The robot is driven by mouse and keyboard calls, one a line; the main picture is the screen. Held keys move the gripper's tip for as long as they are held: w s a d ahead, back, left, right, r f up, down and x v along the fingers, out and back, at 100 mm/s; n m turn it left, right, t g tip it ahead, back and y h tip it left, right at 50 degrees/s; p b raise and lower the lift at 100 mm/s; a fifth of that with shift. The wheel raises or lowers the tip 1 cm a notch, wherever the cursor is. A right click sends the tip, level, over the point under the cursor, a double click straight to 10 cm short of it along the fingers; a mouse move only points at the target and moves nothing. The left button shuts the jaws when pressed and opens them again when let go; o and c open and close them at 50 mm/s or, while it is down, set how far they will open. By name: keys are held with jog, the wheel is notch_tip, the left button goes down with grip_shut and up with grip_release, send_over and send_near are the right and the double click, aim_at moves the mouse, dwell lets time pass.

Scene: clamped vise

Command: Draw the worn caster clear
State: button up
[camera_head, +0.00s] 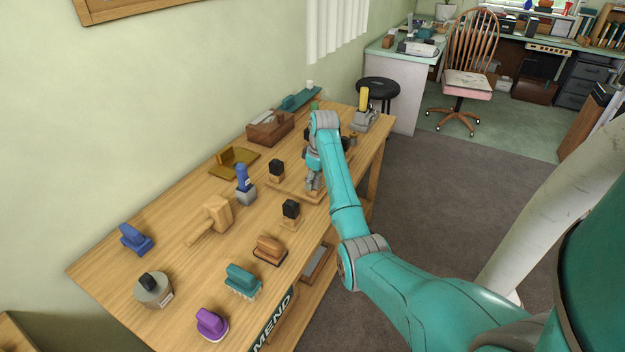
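My gripper (314,187) points down over a flat wooden base (284,187) in the middle of the workbench. It is small and partly covered by my own arm, so I cannot tell whether its fingers are open or shut, or whether they touch anything. I cannot make out a caster or its wheel; anything at the fingertips is too small to tell. Black-topped wooden blocks stand at the left (277,170) and front (291,212) of the base. A grey tool with an upright yellow handle (364,108) stands at the bench's far right end.
The wooden workbench (185,285) holds a wooden mallet (216,216), a blue-handled tool (243,184), a brown box (270,130), and several brushes, among them teal (242,279) and purple (211,323) ones. A black stool (378,88) stands beyond the bench.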

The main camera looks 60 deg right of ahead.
grip_shut()
jog(key=shift+r, duration=0.15)
jog(key=shift+r, duration=2.5)
